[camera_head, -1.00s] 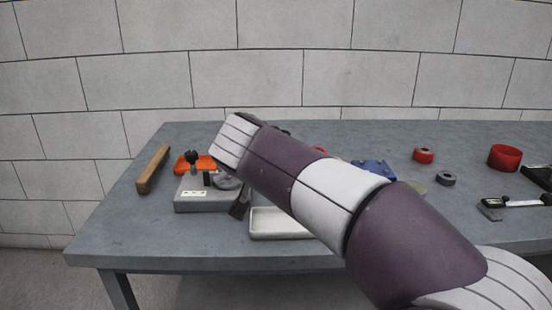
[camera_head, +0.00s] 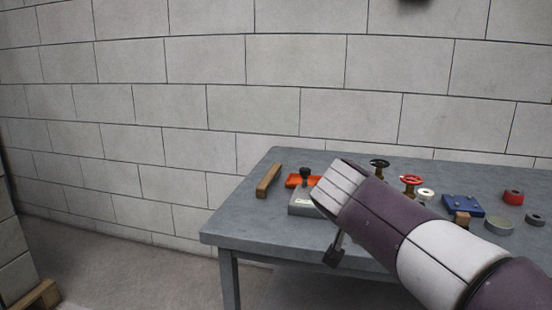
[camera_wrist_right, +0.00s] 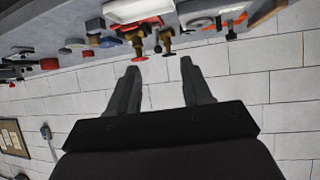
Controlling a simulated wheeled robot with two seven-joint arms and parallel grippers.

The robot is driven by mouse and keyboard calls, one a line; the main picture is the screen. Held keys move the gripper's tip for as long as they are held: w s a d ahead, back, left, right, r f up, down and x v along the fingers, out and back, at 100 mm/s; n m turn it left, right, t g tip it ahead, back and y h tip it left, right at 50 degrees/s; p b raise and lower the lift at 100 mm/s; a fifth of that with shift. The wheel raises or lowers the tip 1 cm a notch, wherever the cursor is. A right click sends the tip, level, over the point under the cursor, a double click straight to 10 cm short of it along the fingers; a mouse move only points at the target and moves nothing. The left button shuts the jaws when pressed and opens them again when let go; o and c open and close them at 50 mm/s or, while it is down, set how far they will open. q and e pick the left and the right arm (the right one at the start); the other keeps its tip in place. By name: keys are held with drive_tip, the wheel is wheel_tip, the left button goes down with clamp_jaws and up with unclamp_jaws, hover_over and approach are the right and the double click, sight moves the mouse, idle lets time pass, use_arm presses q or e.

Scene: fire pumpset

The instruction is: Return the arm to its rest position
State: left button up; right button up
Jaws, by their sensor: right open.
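My right arm comes in from the lower right in the head view and reaches over the grey table (camera_head: 225,228). My right gripper (camera_head: 334,256) shows only partly below the end of the arm, in front of the table's front edge. In the right wrist view the right gripper (camera_wrist_right: 160,75) has its two fingers apart with nothing between them. The table and its items appear beyond the fingertips at the top of that view. My left gripper is not in view.
The table holds a wooden block (camera_head: 268,181), a grey fixture with an orange part (camera_head: 303,181), red-wheeled (camera_head: 411,181) and black-wheeled valves (camera_head: 379,164), a blue block (camera_head: 462,205) and a red ring (camera_head: 513,197). A block wall stands behind. Open floor lies left of the table.

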drive_tip(key=s+a+f+n+g+y, duration=0.1)
drive_tip(key=s+f+n+g+y, duration=0.2)
drive_tip(key=f, duration=0.7)
drive_tip(key=s+a+f+n+g+y, duration=0.1)
drive_tip(key=s+f+n+g, duration=0.2)
drive_tip(key=f, duration=0.7)
drive_tip(key=s+d+f+g+y, duration=0.1)
drive_tip(key=s+d+f+g, duration=0.25)
drive_tip(key=s+f, duration=0.85)
use_arm(q)
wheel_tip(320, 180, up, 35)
drive_tip(key=p, duration=3.5)
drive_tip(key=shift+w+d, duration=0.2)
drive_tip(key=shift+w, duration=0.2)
use_arm(e)
wheel_tip(320, 180, up, 34)
drive_tip(key=s+d+m, duration=0.1)
drive_tip(key=d, duration=0.1)
drive_tip(key=shift+s+f, duration=0.2)
drive_tip(key=shift+s, duration=0.2)
